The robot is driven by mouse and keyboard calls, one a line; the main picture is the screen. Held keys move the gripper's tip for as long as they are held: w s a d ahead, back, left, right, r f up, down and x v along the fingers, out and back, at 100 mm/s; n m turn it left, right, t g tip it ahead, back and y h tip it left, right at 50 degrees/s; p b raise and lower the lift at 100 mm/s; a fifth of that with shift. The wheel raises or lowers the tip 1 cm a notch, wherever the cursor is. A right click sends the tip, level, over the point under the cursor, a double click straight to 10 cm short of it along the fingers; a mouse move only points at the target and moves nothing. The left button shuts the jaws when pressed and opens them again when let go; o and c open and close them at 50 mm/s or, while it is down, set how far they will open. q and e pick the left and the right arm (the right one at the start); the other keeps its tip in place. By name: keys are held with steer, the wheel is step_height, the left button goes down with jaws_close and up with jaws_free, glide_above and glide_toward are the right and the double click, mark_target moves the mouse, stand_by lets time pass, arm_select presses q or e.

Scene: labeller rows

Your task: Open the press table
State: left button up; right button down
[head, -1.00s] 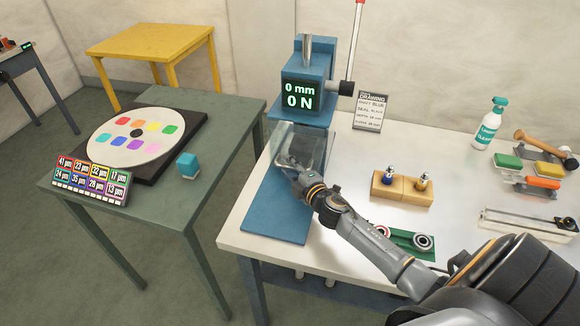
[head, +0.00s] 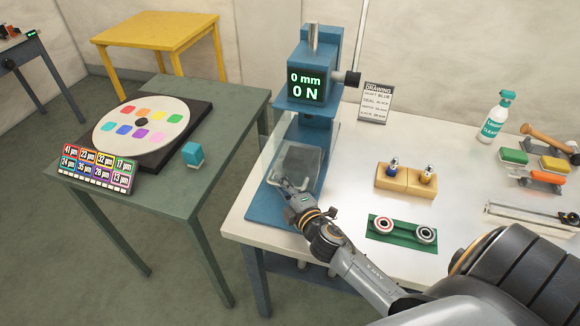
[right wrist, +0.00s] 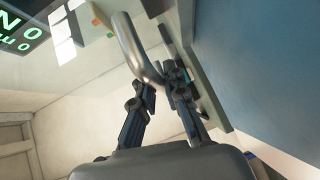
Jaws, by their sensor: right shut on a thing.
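The blue press (head: 318,70) stands at the back left of the white table, its display reading 0 mm and 0 N. On its long blue base (head: 268,205) is a greyish, partly see-through guard or plate (head: 300,160); I cannot tell which. A curved metal handle (head: 304,186) is at its front. My right gripper (head: 290,188) is at this handle. In the right wrist view the shiny bent handle (right wrist: 136,45) runs down between the fingers of my right gripper (right wrist: 162,85), which are shut on it. My left gripper is not in view.
Right of the press are a drawing card (head: 376,103), a tan block with two small fittings (head: 405,182), a green tray with two rings (head: 402,238) and a spray bottle (head: 497,118). A green side table (head: 225,130) stands close on the left.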

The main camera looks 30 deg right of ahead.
steer(key=s+a, duration=0.2)
steer(key=a, duration=0.1)
steer(key=s+a+b, duration=0.1)
steer(key=s+a, duration=0.2)
steer(key=c, duration=1.4)
jaws_free()
steer(key=shift+o, duration=0.2)
steer(key=s+r, duration=0.1)
steer(key=s, duration=1.1)
steer(key=shift+a+r, duration=0.3)
steer(key=shift+a, duration=0.1)
